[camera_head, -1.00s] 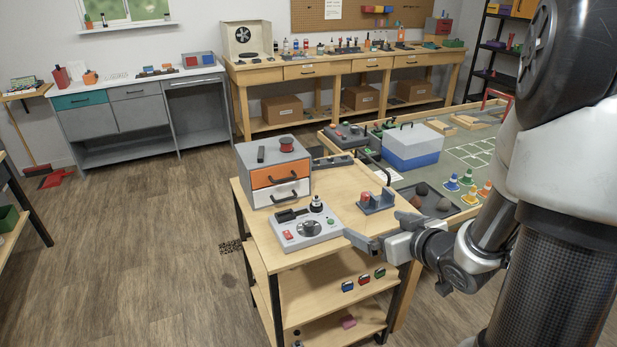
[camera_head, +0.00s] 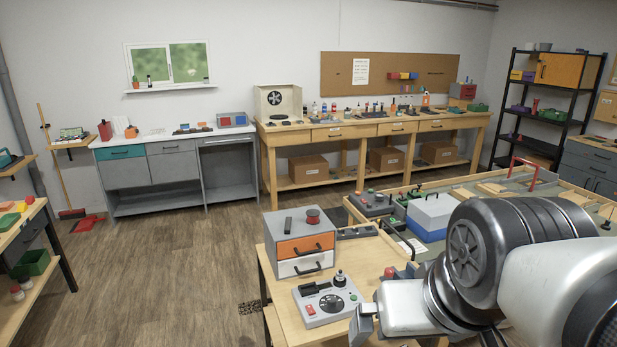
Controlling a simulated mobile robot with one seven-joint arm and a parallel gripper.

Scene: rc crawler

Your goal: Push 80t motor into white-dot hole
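I cannot make out the 80t motor or a white-dot hole at this distance. A grey device (camera_head: 322,310) with a round dial, a red button and a black upright knob sits on the wooden cart (camera_head: 290,330). My gripper (camera_head: 362,324) is at the cart's right side, just right of the grey device. Its fingers are seen nearly end-on and partly cut by the lower edge, so their opening does not show. A small red-topped part (camera_head: 390,272) shows behind my arm, mostly hidden.
A drawer box (camera_head: 300,247) with orange and white fronts stands behind the grey device. A blue-and-white case (camera_head: 429,215) is on the table beyond. A long workbench (camera_head: 380,125) and grey cabinets (camera_head: 170,170) line the back wall. Open floor lies left.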

